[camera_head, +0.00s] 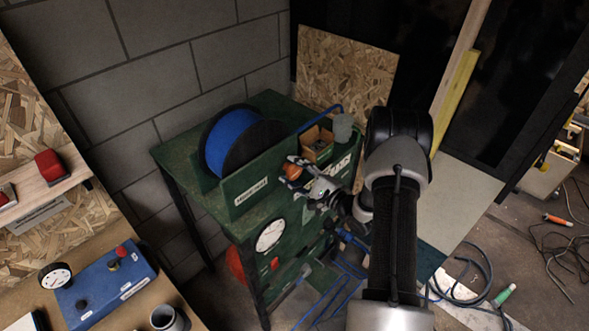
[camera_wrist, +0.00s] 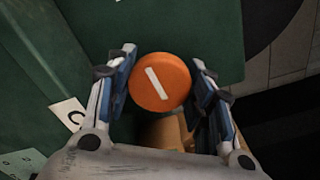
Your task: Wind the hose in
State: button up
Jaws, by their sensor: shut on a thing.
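A hose reel (camera_head: 240,140) wound with blue hose stands in a green housing on the green bench (camera_head: 180,152). Blue hose (camera_head: 322,118) runs from the reel's side toward the right. An orange round knob (camera_head: 292,171) with a white bar mark sits on the front of the housing. It shows from above in the wrist view (camera_wrist: 160,82). My gripper (camera_head: 296,176) has its fingers on both sides of the knob and is shut on it. Loose blue hose (camera_head: 345,268) hangs and lies below the bench front.
A cardboard box (camera_head: 318,144) and a grey cup (camera_head: 343,128) stand right of the reel, close to my arm. A round gauge (camera_head: 270,236) is on the bench front. A blue control box (camera_head: 105,287) stands at lower left. Hose coils and cables (camera_head: 470,275) lie on the floor at right.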

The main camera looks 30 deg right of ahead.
jog(key=shift+m, duration=0.7)
jog(key=o, duration=1.1)
jog(key=v, duration=1.2)
jog(key=shift+w+r, duration=0.1)
